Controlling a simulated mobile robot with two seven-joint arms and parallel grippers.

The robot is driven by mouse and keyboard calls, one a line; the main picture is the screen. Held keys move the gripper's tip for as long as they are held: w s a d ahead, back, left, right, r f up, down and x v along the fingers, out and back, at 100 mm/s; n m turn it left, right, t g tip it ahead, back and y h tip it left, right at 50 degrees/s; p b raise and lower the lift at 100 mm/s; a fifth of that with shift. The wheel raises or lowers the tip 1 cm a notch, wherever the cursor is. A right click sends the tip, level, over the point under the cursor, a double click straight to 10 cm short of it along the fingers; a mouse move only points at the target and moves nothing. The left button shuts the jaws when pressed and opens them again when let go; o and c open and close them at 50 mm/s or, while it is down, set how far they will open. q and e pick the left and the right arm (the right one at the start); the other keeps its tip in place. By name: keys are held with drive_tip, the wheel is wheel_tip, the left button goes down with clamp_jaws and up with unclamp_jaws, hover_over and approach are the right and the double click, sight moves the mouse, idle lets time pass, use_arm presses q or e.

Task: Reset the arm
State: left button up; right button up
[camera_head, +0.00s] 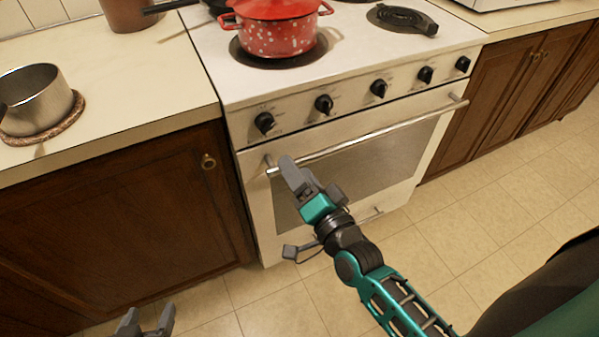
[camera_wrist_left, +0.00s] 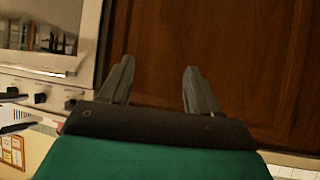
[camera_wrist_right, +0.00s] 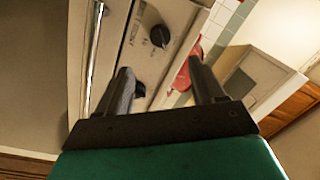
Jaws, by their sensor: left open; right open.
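My right arm reaches in from the lower right in the head view. Its gripper (camera_head: 288,165) is in front of the oven door, close to the left end of the door handle; I cannot tell if they touch. In the right wrist view its two fingers (camera_wrist_right: 160,88) are apart with nothing between them. My left gripper (camera_head: 148,320) is low at the bottom edge of the head view, over the floor. In the left wrist view its fingers (camera_wrist_left: 158,85) are spread and empty, facing a brown cabinet door (camera_wrist_left: 230,50).
The white stove (camera_head: 255,100) carries a red speckled pot (camera_head: 280,38) with a red lid. The oven handle (camera_head: 370,135) juts out from the door. A steel pan (camera_head: 38,98) sits on the left counter (camera_head: 130,95). Tiled floor (camera_head: 480,230) is clear at the right.

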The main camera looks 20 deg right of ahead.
idle(0.4)
drive_tip(key=s+f+n+g+p, duration=0.3)
drive_tip(key=s+f+n+g, duration=0.4)
drive_tip(key=s+f+n, duration=0.2)
drive_tip(key=s+n, duration=0.2)
drive_tip(key=n, duration=0.1)
drive_tip(key=shift+d+f+n+g+y, duration=0.3)
drive_tip(key=shift+f+y, duration=0.05)
drive_tip(key=shift+y, duration=0.05)
